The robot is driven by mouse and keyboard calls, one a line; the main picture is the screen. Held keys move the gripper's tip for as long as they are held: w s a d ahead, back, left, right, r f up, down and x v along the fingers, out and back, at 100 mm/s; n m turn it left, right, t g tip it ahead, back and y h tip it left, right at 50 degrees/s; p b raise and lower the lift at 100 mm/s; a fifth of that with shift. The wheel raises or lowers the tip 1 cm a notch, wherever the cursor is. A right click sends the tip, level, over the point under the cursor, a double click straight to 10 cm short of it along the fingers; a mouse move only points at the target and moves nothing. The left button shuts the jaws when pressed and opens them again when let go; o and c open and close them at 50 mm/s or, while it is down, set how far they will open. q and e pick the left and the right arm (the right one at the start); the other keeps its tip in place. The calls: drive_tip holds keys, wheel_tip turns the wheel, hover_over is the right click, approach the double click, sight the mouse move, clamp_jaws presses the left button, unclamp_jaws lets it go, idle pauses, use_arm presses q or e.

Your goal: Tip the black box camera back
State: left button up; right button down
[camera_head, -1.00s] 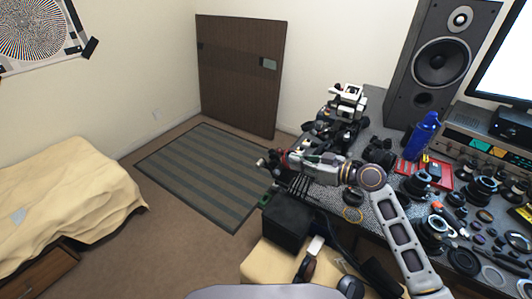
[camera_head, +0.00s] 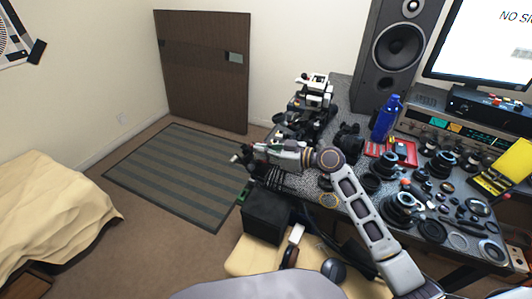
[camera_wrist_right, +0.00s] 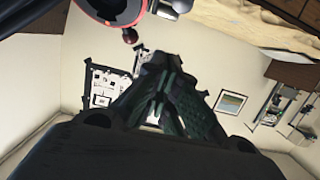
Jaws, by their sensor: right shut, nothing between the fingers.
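A black box (camera_head: 265,217) stands low at the front left of the desk, by the cream cushion. A dark camera-like object (camera_head: 348,141) sits on the desk, right of my forearm. I cannot tell for sure which of these is the black box camera. My right gripper (camera_head: 240,160) is past the desk's left edge, above and left of the black box and apart from it, shut and empty. In the right wrist view its dark fingers (camera_wrist_right: 165,90) are close together, with no camera recognisable between them. My left gripper is not in view.
The speckled desk (camera_head: 345,94) is crowded with lens rings, a blue bottle (camera_head: 385,118) and a red tray (camera_head: 403,155). A white-and-black device (camera_head: 314,92) stands at its back left. A speaker (camera_head: 393,48) stands behind. A striped rug (camera_head: 175,175) lies on clear floor at left.

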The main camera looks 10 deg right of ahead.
sight(245, 150)
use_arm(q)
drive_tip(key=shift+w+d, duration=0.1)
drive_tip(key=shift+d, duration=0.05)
use_arm(e)
drive_tip(key=w+a+f, duration=0.5)
drive_tip(key=a, duration=0.2)
drive_tip(key=shift+a, duration=0.35)
